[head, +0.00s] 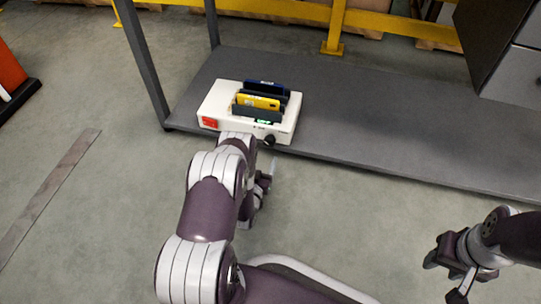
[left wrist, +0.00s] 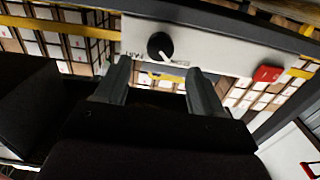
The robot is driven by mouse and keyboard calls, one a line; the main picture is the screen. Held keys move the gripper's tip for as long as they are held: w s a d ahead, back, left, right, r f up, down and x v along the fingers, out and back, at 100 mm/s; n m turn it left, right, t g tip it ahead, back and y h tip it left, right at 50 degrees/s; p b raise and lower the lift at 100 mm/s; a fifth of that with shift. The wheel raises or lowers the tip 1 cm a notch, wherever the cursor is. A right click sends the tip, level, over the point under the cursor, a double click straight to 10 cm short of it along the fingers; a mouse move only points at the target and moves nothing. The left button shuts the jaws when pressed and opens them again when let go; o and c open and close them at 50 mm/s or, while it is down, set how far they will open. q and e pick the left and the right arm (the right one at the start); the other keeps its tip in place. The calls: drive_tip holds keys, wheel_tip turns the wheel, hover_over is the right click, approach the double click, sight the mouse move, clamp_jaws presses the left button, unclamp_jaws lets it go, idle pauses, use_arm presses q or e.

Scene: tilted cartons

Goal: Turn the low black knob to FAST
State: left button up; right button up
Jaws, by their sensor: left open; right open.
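A white box-shaped device (head: 222,101) sits on the grey shelf, with a black knob (head: 269,140) low on its front face. In the left wrist view the round knob (left wrist: 160,46) has a white pointer mark toward the lower right of the picture. Small lettering lies around it, too blurred to read surely. My left gripper (left wrist: 158,78) is open, its two fingers pointing toward the face with the knob ahead between them, apart from it. In the head view it is partly hidden behind my own arm. My right gripper (head: 447,268) is open and empty, far from the device.
A red switch (head: 209,121) and a small green display (head: 263,122) are on the device. A yellow item (head: 258,102) and a dark blue item (head: 266,87) stand in its top. A grey post (head: 146,65) rises at left. The shelf (head: 400,130) is clear to the right.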

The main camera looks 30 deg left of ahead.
sight(268, 145)
use_arm(q)
drive_tip(key=b+x, duration=0.1)
drive_tip(key=x, duration=0.1)
drive_tip(key=b+x, duration=0.2)
drive_tip(key=x, duration=0.1)
drive_tip(key=shift+w+f, duration=0.25)
drive_tip(key=shift+w+a+r, duration=0.1)
drive_tip(key=shift+w, duration=0.2)
drive_tip(key=shift+w+r, duration=0.15)
drive_tip(key=shift+w, duration=0.05)
drive_tip(key=c, duration=1.1)
drive_tip(key=shift+o, duration=0.2)
use_arm(e)
wheel_tip(268, 145, down, 4)
drive_tip(key=shift+f, duration=0.15)
